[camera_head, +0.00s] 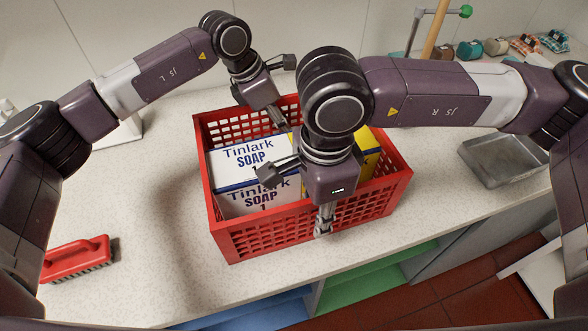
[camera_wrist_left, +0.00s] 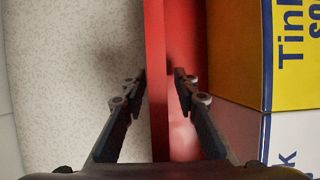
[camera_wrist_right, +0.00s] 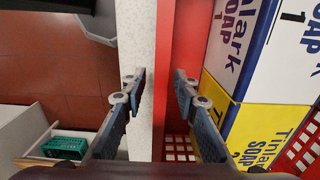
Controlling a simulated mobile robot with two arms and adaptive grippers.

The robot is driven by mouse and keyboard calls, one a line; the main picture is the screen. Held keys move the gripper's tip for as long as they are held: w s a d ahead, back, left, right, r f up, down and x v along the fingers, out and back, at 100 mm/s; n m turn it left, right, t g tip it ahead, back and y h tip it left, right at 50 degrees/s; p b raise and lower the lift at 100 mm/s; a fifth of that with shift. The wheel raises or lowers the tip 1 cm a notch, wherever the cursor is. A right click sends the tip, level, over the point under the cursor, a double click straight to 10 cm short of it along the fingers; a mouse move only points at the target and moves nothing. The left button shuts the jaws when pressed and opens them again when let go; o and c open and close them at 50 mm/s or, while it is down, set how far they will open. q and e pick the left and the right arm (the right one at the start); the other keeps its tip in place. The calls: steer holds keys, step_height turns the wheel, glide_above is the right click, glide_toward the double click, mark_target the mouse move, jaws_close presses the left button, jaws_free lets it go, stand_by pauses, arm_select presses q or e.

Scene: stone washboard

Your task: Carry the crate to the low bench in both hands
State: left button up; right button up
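The red crate (camera_head: 232,240) with pierced walls stands on the speckled counter, holding white and yellow soap boxes (camera_head: 245,155). My left gripper (camera_head: 283,88) is at its far wall, fingers apart; in the left wrist view (camera_wrist_left: 160,95) the red wall runs between them with gaps. My right gripper (camera_head: 296,198) is at the near wall, one finger over the inside and one outside; in the right wrist view (camera_wrist_right: 160,90) the red wall lies between the open fingers. My right arm hides part of the boxes. I cannot identify the low bench for sure.
A red brush (camera_head: 75,258) lies at the left of the counter (camera_head: 110,200). A grey metal tray (camera_head: 503,160) lies at the right. Several small items (camera_head: 495,47) stand at the back right. Below the front edge are a green shelf (camera_head: 365,285) and red floor tiles (camera_head: 480,300).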

arm_select(q)
steer(key=shift+f, duration=0.15)
arm_select(e)
steer(key=shift+f, duration=0.25)
arm_select(q)
jaws_close()
arm_select(e)
jaws_close()
arm_select(q)
steer(key=shift+w+d+r, duration=0.1)
steer(key=shift+w+r, duration=0.1)
steer(key=shift+r, duration=0.05)
arm_select(e)
steer(key=shift+w+r, duration=0.1)
steer(key=shift+r, duration=0.15)
